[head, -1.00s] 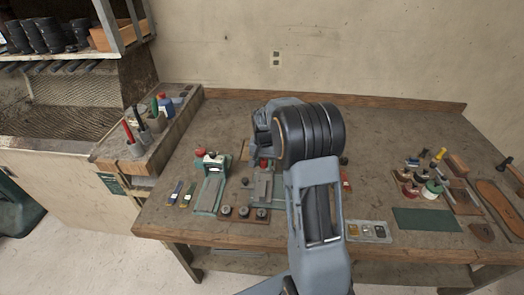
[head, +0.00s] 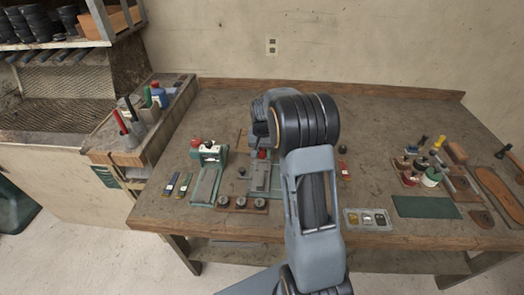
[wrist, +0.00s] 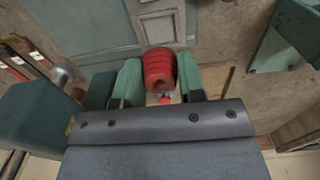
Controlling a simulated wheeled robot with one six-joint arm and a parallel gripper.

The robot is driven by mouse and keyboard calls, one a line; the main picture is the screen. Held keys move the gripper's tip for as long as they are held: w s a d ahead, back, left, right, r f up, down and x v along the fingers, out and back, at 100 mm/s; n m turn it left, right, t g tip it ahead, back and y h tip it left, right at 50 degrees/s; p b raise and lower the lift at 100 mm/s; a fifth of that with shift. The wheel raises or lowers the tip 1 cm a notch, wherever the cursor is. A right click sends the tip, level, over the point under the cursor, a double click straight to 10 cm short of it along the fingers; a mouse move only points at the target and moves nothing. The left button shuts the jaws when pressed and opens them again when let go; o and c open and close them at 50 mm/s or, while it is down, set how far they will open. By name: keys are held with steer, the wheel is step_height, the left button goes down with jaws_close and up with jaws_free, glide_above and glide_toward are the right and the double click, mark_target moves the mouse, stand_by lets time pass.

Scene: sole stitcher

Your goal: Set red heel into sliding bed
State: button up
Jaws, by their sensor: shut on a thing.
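In the wrist view my gripper (wrist: 159,86) is shut on the red heel (wrist: 160,66), a ribbed red block between its two green fingers. A grey-green plate with a raised grey centre piece (wrist: 160,22), seemingly the sliding bed, lies just beyond the heel. I cannot tell whether the heel touches it. In the head view the grey bed (head: 261,177) lies on the bench just left of my arm. A small red spot shows at its far end; I cannot tell if it is the heel. My arm hides most of the gripper there.
A green device (head: 207,176) with a red knob stands left of the bed. A wooden strip with several dark knobs (head: 241,204) lies in front. A tray of small parts (head: 367,219) and a green mat (head: 425,207) lie to the right. The bench's back middle is mostly clear.

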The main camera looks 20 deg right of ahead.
mark_target(262, 166)
steer(key=shift+f, duration=0.1)
steer(key=shift+f+b, duration=1.65)
steer(key=shift+f, duration=0.6)
steer(key=shift+f+b, duration=0.35)
steer(key=shift+f, duration=0.2)
steer(key=o, duration=0.6)
steer(key=shift+o, duration=0.2)
steer(key=shift+r, duration=0.15)
steer(key=shift+r+p, duration=3.95)
steer(key=shift+r, duration=1.5)
